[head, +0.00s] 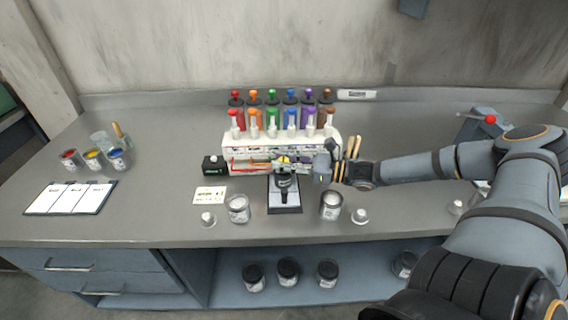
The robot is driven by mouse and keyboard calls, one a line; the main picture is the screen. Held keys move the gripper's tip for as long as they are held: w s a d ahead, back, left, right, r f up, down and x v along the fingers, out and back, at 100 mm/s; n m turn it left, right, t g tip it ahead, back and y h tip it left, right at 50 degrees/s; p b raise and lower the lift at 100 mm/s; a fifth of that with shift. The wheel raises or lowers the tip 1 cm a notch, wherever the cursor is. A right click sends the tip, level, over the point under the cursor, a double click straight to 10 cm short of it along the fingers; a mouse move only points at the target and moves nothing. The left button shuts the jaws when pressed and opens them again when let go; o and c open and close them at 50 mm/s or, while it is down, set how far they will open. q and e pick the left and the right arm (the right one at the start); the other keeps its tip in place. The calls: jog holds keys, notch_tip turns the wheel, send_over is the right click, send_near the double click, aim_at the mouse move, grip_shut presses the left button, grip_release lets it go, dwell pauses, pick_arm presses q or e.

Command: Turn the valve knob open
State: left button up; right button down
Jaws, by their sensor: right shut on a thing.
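My right gripper (290,166) reaches in from the right, its fingers pointing left, in front of the white dispenser rack (231,139). My left gripper is not in view.
Coloured bottles (271,117) stand in the rack. Two glass jars (238,208) (331,205) stand either side of the black stand. A small black box (213,165) sits left of the rack. Paint cans (93,159) and a clipboard (68,198) lie further left.

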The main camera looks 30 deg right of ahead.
jog(key=shift+f+n+g+y+b, duration=0.1)
jog(key=shift+n+g+y+b, duration=0.2)
jog(key=shift+n+g+y, duration=0.25)
jog(key=shift+g+y, duration=0.25)
jog(key=c, duration=1.1)
grip_release()
jog(key=shift+o, duration=0.2)
